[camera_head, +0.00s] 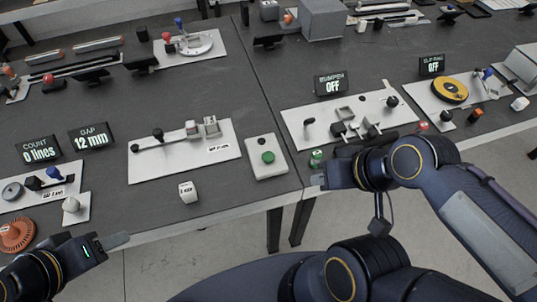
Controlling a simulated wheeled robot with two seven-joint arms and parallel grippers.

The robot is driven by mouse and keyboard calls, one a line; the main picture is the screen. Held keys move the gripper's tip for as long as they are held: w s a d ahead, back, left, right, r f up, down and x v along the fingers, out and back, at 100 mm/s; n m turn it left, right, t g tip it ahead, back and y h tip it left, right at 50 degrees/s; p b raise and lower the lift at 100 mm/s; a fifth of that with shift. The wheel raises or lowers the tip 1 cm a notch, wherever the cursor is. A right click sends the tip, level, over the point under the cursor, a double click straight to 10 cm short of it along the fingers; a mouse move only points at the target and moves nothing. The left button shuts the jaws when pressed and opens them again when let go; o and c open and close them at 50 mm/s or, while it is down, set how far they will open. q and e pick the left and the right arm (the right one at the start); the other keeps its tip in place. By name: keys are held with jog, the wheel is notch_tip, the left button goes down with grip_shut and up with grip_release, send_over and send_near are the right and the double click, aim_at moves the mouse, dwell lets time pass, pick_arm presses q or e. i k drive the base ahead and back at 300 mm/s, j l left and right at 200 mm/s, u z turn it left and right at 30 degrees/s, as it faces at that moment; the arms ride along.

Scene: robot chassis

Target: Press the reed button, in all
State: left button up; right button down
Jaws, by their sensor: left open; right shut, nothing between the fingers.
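A green round button (267,157) sits on a small white plate (262,172) near the table's front edge; no label on it is readable, so I cannot tell if it is the reed button. My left gripper (118,241) is open and empty at the lower left, in front of the table edge. The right gripper's fingertips are small and dark.
A "GAP 12 mm" display (92,137) and a "COUNT 0 lines" display (40,150) stand left. A slider board (160,167) and a white cube (188,192) lie left of the green button. A display reading "OFF" (331,84) stands behind a mechanism board (360,110) at right.

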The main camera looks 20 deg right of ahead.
aim_at(267, 157)
jog(key=j+z, duration=0.35)
jog(key=k+j+z, duration=0.1)
jog(key=j+z, duration=0.3)
jog(key=j, duration=0.1)
